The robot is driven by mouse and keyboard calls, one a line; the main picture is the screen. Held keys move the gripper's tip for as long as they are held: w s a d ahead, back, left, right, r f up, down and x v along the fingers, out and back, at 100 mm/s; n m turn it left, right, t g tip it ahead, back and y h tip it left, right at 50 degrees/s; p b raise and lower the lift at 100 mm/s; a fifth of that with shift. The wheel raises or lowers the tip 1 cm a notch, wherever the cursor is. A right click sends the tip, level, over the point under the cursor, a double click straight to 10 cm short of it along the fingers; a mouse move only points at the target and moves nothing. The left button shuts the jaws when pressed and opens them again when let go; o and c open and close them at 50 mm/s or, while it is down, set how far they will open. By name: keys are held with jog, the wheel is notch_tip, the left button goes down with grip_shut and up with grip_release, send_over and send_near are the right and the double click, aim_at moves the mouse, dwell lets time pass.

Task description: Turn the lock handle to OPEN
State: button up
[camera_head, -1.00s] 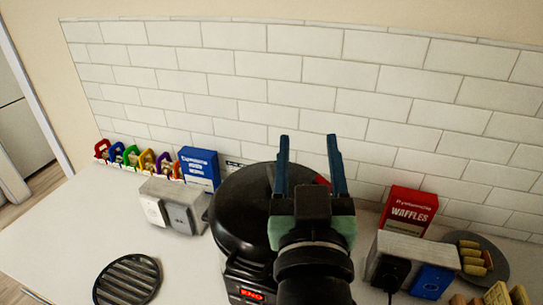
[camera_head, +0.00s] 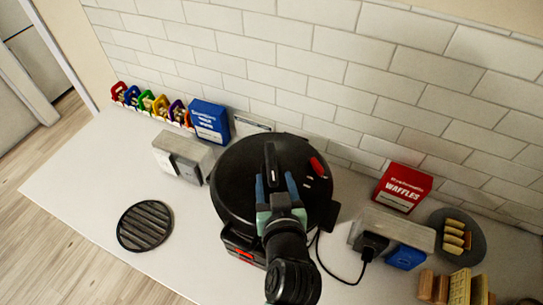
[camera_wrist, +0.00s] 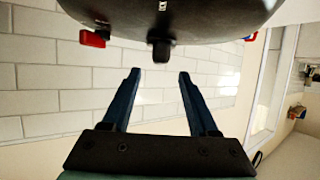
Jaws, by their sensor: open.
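A round black appliance (camera_head: 232,180) stands on the white counter; its dark body also fills the top of the wrist view (camera_wrist: 200,22). A black handle-like bar (camera_head: 271,160) stands up on its lid. A red tab (camera_head: 317,166) sits to the right of the bar; a red part (camera_wrist: 93,38) shows at left in the wrist view. I cannot tell which part is the lock handle. My gripper (camera_head: 275,178) is open and empty in front of the bar. In the wrist view, a black stub (camera_wrist: 160,52) lies beyond the gap between my fingertips (camera_wrist: 158,75), apparently not touching them.
A grey-white box (camera_head: 183,157) and blue carton (camera_head: 209,121) stand left, with a round black grill (camera_head: 144,226) in front. A red waffles box (camera_head: 402,188), a box with a plugged cable (camera_head: 392,230) and a plate (camera_head: 474,250) stand right. The tiled wall closes the back.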

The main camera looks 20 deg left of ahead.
aim_at(272, 166)
jog(key=shift+p+x, duration=1.15)
jog(key=shift+x, duration=2.65)
jog(key=shift+r, duration=0.1)
grip_shut()
